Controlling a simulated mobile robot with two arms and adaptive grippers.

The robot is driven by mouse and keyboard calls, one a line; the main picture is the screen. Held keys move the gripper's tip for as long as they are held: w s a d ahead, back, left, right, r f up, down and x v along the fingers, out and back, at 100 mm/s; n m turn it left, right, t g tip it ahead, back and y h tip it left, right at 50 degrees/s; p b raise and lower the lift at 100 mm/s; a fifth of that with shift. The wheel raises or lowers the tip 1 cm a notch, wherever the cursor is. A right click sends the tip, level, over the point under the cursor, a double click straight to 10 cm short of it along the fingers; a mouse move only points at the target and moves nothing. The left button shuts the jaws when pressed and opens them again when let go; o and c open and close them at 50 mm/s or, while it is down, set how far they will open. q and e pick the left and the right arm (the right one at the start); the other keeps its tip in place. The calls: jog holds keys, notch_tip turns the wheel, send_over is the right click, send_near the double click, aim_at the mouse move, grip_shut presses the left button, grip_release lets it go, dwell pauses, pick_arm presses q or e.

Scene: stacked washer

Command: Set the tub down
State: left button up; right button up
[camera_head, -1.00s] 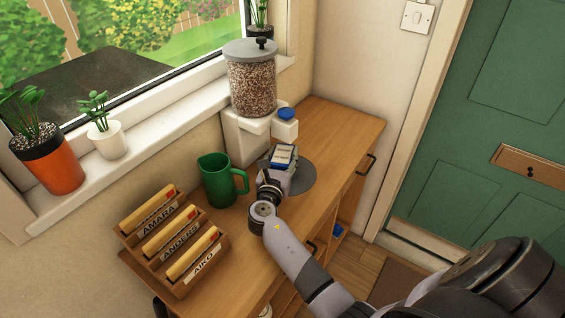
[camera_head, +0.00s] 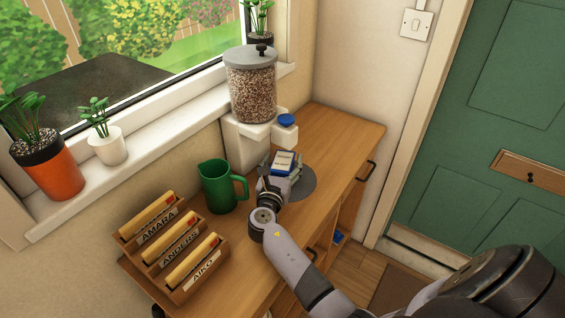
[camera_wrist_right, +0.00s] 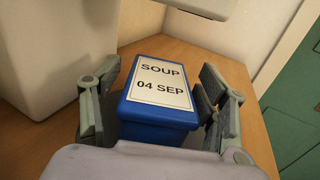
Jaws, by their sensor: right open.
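The tub (camera_head: 283,161) is a small blue box with a white lid label. In the right wrist view the tub (camera_wrist_right: 158,120) reads "SOUP 04 SEP" and looks upright. It is at the counter, below the dispenser and over or beside the dark round disc (camera_head: 305,184); its underside is hidden, so I cannot tell exactly what it rests on. My right gripper (camera_head: 284,174) is open around the tub. In the wrist view one finger of the gripper (camera_wrist_right: 155,108) is on each side, with narrow gaps. My left gripper is not in view.
A grain-filled dispenser (camera_head: 252,90) with a white base and a blue-topped part (camera_head: 286,121) stands just behind. A green jug (camera_head: 218,188) and a wooden name-card rack (camera_head: 178,255) are to the left. The wooden counter (camera_head: 340,135) is clear at the back right.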

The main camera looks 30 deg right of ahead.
aim_at(279, 173)
jog(key=shift+o, duration=0.3)
jog(key=v, duration=0.7)
jog(key=shift+r+b, duration=0.1)
jog(key=shift+b, duration=0.3)
jog(key=b, duration=0.2)
jog(key=shift+s+a+f+b, duration=0.1)
jog(key=shift+s+f+b, duration=0.05)
jog(key=shift+f+b, duration=0.2)
jog(key=shift+r, duration=0.1)
jog(key=shift+w+d+r, duration=0.15)
jog(key=shift+w+d, duration=0.15)
jog(key=x, duration=0.7)
jog(key=shift+p, duration=0.3)
jog(key=c, duration=1.4)
jog(key=shift+c, duration=1.1)
